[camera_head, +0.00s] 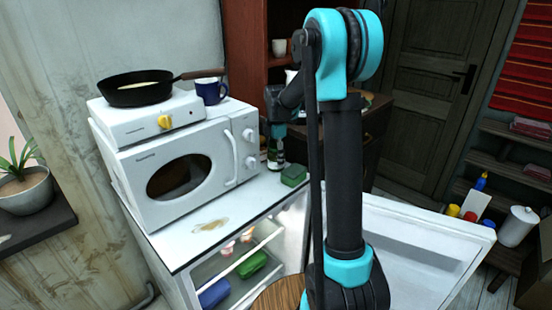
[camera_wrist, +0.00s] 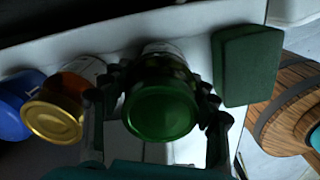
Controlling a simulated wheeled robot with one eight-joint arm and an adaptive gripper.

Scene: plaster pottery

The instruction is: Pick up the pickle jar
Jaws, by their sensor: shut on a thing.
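The pickle jar (camera_wrist: 160,110), with a round green lid facing the camera, sits between the fingers of my gripper (camera_wrist: 163,85) in the wrist view. The fingers are closed against both of its sides. In the head view the jar (camera_head: 275,153) shows partly below my gripper (camera_head: 275,130), at the back of the white fridge top beside the microwave. My arm and gripper hide much of it. I cannot tell whether its base touches the surface.
A green block (camera_head: 293,175) lies close to the jar. In the wrist view a gold-lidded jar (camera_wrist: 52,120) and a blue item (camera_wrist: 16,104) stand on the other side. The microwave (camera_head: 185,170) carries a hotplate with a pan. The fridge door (camera_head: 415,245) stands open.

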